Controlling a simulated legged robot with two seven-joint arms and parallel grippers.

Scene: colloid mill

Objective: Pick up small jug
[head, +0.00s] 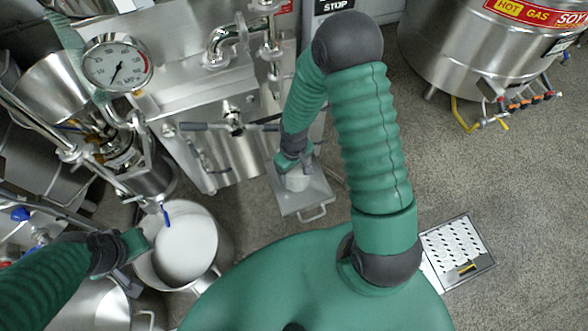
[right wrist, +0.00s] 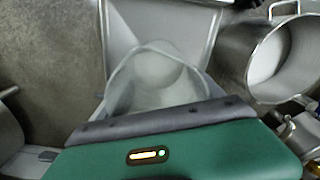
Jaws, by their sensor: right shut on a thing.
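The small jug (head: 297,182) is a pale, translucent vessel at the metal tray in the middle of the head view. In the right wrist view the jug (right wrist: 158,82) shows its open mouth and pale inside, with the metal tray behind it. My right gripper (head: 294,163) is shut on the jug; its body hides part of it, and the fingertips are hard to make out. I cannot tell whether the jug touches the tray. My left gripper (head: 136,244) is beside the rim of a large pot; its fingers are not clear.
The metal tray (head: 312,203) has a front handle. The large pot (head: 222,232) with white contents stands at left under the mill's spout. A pressure gauge (head: 117,64) and a lever (head: 232,126) are nearby. A steel kettle (head: 440,58) stands at right. Floor (head: 500,180) is clear around a drain grate (head: 460,252).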

